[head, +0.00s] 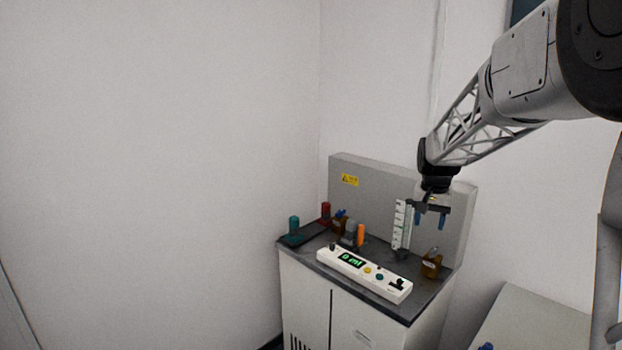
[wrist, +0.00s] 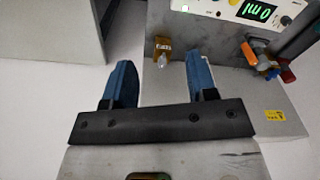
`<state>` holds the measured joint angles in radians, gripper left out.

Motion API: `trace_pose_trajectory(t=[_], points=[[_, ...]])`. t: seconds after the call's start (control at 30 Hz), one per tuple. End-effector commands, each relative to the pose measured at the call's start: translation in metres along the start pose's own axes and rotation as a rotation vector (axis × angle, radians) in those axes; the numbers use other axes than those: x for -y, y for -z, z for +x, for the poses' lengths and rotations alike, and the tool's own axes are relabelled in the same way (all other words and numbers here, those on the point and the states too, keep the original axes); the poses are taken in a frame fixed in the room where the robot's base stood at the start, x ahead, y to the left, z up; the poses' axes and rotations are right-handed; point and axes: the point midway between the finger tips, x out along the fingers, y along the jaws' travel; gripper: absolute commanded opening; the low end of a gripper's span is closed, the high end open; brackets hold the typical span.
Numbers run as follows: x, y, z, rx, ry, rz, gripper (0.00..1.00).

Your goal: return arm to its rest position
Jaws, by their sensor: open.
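My gripper (head: 431,221) hangs from my arm at the right of the head view, fingers pointing down. Its two blue fingers are apart with nothing between them, as the wrist view also shows (wrist: 159,75). It is above the right part of the cabinet top (head: 420,307), in front of the grey back panel (head: 378,184). A brown labelled bottle (head: 431,265) stands on the cabinet below it and does not touch it. In the wrist view the bottle (wrist: 162,47) appears between the fingertips, beyond them.
A white control box (head: 364,273) with a green "0 ml" display lies along the cabinet front. A white graduated column (head: 399,225) stands just left of my gripper. An orange-capped item (head: 361,235) and teal item (head: 294,224) stand farther left. The left side is open floor and wall.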

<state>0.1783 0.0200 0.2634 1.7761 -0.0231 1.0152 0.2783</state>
Motion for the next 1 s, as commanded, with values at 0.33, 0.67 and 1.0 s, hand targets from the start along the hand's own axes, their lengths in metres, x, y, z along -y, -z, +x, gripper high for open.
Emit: trace_pose_trajectory(t=[0.33, 0.67, 1.0], points=[[-0.002, -0.094, -0.037, -0.035, 0.014, -0.087, 0.53], [-0.01, -0.183, -0.056, -0.065, 0.026, -0.17, 0.53], [-0.025, -0.273, -0.06, -0.098, 0.038, -0.254, 0.53]])
